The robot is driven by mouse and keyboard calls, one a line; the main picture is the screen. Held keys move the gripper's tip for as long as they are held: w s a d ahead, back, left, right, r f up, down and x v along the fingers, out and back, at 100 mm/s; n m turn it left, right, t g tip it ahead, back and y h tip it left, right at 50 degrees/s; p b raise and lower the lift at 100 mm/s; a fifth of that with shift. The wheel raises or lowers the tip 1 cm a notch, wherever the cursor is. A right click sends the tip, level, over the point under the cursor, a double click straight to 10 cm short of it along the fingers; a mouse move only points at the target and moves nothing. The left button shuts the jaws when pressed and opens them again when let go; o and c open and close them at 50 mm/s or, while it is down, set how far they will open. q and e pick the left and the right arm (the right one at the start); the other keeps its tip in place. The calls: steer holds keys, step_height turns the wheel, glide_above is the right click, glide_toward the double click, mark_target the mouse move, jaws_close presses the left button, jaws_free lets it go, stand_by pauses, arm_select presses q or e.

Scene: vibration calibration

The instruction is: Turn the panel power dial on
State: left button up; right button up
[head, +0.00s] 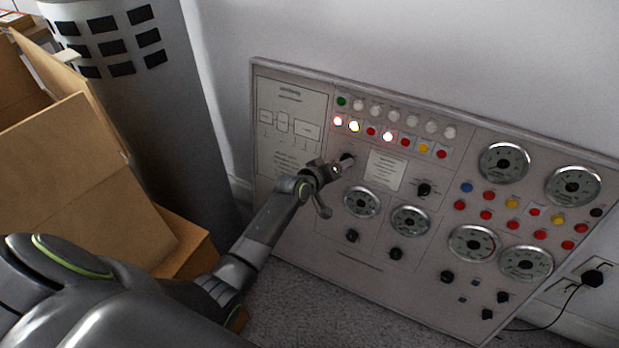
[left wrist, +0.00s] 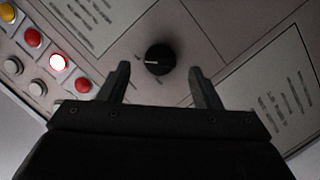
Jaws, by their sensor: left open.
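The control panel (head: 345,235) leans against the wall, with gauges, coloured buttons and several black dials. A black round dial (left wrist: 159,59) with a pale pointer line is in the left wrist view, just beyond and between the fingertips. In the head view this dial (head: 347,159) is partly covered by my left gripper (head: 340,168), at the upper middle of the panel. My left gripper (left wrist: 158,76) is open, with one finger on each side of the dial and visible space around it. I cannot tell whether the fingers touch the panel. My right gripper is not in view.
Lit buttons (head: 354,125) sit in a row above the dial. Another black dial (head: 424,190) is to its right, and round gauges (head: 361,202) are below. An open cardboard box (head: 80,190) and a grey cylinder (head: 165,110) stand at the left. Carpet (head: 300,290) lies below the panel.

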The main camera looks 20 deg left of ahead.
arm_select(q)
steer(key=p+v, duration=0.3)
steer(key=v, duration=1)
steer(key=shift+s, duration=0.4)
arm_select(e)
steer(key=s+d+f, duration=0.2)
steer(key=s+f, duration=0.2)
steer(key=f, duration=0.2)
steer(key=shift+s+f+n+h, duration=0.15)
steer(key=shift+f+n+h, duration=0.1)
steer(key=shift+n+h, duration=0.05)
arm_select(q)
steer(key=shift+a, duration=0.1)
